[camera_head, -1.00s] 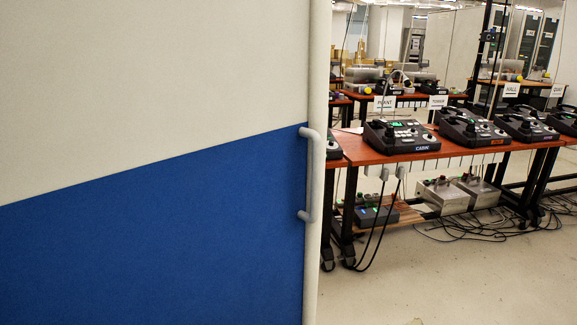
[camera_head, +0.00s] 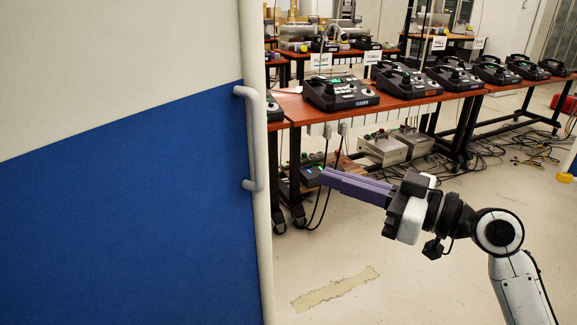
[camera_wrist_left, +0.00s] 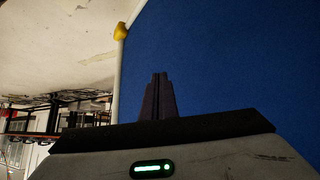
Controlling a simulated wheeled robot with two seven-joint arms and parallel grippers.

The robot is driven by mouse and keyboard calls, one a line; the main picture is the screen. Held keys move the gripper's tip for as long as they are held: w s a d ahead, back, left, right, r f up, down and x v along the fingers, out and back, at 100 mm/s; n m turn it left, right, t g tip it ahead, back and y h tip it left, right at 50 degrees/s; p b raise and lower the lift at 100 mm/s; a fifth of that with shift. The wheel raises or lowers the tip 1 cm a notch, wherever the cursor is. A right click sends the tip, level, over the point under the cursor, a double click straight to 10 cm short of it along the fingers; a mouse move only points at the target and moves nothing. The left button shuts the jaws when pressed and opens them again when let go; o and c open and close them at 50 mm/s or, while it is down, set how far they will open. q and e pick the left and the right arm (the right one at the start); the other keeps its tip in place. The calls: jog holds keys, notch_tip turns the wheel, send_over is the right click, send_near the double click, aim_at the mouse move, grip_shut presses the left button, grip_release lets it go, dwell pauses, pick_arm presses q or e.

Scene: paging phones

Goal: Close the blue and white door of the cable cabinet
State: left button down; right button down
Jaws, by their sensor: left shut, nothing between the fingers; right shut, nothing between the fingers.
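The blue and white cabinet door (camera_head: 120,190) fills the left of the head view, its white-grey edge post (camera_head: 262,250) upright along its right side. A grey handle (camera_head: 250,140) is fixed near that edge. My right gripper (camera_head: 325,175) has its purple fingers together, pointing left toward the door edge, with a gap to the handle in the picture. In the left wrist view the door's blue face (camera_wrist_left: 230,70) fills the right side. My left gripper (camera_wrist_left: 160,76) is shut in front of it; I cannot tell if it touches. The left arm is outside the head view.
A brown table (camera_head: 300,112) with several black phone consoles stands behind the door edge. Cables (camera_head: 500,150) lie on the floor beneath the tables. The floor (camera_head: 400,290) at front right is bare apart from a worn patch. A yellow piece (camera_wrist_left: 120,31) sits at the door's edge.

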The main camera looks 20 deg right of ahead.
jog(key=p+x, duration=0.3)
jog(key=x, duration=1)
jog(key=shift+w+a, duration=0.25)
jog(key=shift+w, duration=0.1)
